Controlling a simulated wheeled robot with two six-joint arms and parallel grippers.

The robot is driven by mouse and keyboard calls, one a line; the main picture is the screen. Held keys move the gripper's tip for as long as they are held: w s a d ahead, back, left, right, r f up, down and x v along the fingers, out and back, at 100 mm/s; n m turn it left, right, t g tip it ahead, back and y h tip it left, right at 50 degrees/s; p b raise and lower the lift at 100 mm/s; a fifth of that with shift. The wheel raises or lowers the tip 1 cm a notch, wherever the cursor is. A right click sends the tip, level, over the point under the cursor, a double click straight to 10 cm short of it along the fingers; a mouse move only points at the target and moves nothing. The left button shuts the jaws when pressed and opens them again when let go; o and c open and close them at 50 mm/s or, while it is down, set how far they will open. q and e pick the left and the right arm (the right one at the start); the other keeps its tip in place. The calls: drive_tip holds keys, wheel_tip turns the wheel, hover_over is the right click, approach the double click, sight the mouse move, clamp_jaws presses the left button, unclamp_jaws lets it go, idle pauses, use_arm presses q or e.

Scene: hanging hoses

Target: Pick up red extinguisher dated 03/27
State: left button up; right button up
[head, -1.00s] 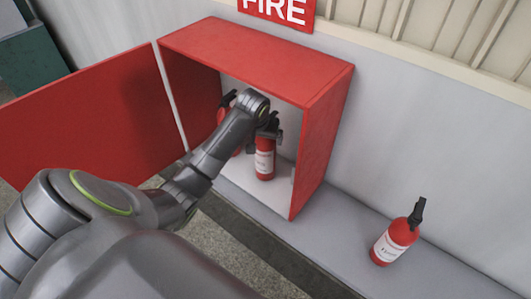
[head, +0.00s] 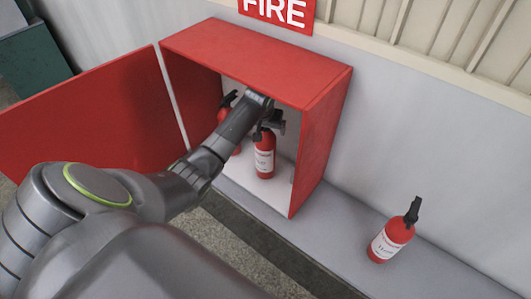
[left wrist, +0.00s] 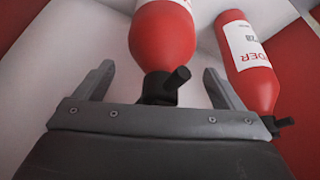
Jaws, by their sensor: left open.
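A red extinguisher (head: 264,160) with a white label stands in the open red cabinet. A second red extinguisher (head: 232,144) stands left of it, partly hidden by my left arm. A third (head: 390,241) stands outside on the ledge. No date is readable in the head view. My left gripper (head: 270,125) is open at the top of the first extinguisher. In the left wrist view, that red extinguisher (left wrist: 162,40) lies between the open fingers, apart from them. The other (left wrist: 248,62) is beside the right finger, its label showing "DER" and what looks like "28".
The cabinet's roof (head: 255,58) is close above my left gripper, and its right wall (head: 322,145) stands nearby. The open red door (head: 85,120) is at the left. The ledge (head: 320,225) is clear between cabinet and outside extinguisher.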

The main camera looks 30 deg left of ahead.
use_arm(q)
drive_tip(key=c, duration=1.9)
drive_tip(key=shift+w+r, duration=0.1)
drive_tip(key=shift+w, duration=0.1)
clamp_jaws()
